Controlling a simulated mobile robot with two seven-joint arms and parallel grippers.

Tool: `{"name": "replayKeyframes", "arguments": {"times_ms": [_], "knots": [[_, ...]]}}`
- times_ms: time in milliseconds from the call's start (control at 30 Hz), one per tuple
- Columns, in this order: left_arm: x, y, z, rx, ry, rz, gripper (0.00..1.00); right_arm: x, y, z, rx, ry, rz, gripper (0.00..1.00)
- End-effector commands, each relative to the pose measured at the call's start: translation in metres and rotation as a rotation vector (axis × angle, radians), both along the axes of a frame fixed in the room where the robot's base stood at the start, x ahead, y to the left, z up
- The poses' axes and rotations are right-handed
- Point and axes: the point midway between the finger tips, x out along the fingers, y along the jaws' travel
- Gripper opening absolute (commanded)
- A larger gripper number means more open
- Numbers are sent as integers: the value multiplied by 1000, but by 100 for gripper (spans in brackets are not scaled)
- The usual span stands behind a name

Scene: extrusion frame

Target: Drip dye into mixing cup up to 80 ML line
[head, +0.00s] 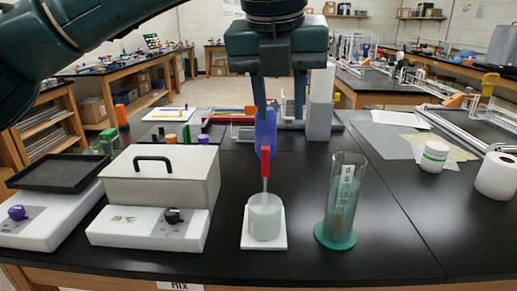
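The mixing cup (265,217), whitish and translucent, stands upright on a white square plate (250,241) at the front middle of the bench. An upright dropper (266,132) with a blue upper part, red middle and thin pale tip hangs above it. The tip reaches the cup's mouth; whether it touches the cup is unclear. My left gripper (280,108) points down from above, its fingers apart. It appears to hold the dropper's blue top, though the contact is hard to see. The 80 ML line and the level inside the cup cannot be read. My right gripper is not in view.
A clear cylinder with a green base (337,236) stands close right of the cup. A lidded box unit (151,228) and a black-topped unit (39,236) stand left. A white jar (434,158) and paper roll (496,177) are right. Bench front right is clear.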

Motion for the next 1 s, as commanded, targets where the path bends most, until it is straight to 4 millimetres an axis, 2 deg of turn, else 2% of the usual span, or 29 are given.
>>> {"name": "replayKeyframes", "arguments": {"times_ms": [100,267,367,700,800,1000], "knots": [[3,15,18,55,-67,75,35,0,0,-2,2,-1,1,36],[7,19,15,71,-82,97,35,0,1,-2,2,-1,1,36],[12,19,2,69,-79,95,35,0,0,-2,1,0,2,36],[38,18,-63,68,-77,92,35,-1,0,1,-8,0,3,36],[44,18,-78,67,-78,91,35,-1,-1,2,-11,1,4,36],[52,18,-96,66,-79,91,35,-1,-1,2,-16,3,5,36]]}}
